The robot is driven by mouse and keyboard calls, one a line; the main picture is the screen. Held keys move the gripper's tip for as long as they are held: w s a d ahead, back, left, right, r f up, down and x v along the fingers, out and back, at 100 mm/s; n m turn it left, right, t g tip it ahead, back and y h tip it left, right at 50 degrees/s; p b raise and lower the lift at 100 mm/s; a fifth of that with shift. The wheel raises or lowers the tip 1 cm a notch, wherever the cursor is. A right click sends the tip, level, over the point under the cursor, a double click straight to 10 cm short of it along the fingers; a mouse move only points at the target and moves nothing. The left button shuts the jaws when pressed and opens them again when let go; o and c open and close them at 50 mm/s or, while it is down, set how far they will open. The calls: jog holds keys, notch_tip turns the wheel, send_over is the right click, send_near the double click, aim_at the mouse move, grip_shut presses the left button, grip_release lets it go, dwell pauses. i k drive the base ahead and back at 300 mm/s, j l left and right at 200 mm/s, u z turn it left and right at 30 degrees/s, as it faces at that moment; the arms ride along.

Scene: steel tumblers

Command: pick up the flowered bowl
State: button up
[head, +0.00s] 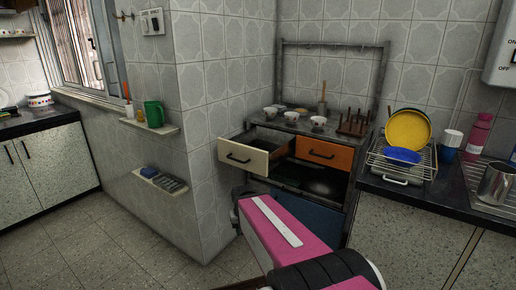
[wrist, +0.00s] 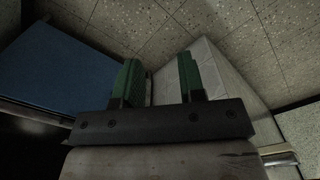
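Several small pale bowls stand on top of the dark metal cabinet (head: 330,137) in the head view. One bowl (head: 318,122) is near the front edge, another bowl (head: 270,113) is to the left, and a third bowl (head: 291,117) is between them. They look patterned, but are too small to tell which is flowered. A white pot with coloured marks (head: 39,100) stands on the far left counter. My gripper (wrist: 158,78) is open in the wrist view, its green fingers apart with nothing between them. It is hidden in the head view, and no bowl shows in the wrist view.
A pale drawer (head: 245,156) sticks out from the cabinet beside an orange drawer (head: 324,152). A wooden peg rack (head: 355,124) stands right of the bowls. A dish rack (head: 400,165) with plates is on the right counter. The floor (head: 110,240) at left is clear.

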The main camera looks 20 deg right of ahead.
aim_at(318, 123)
jog(key=k+l, duration=0.8)
jog(key=l, duration=0.15)
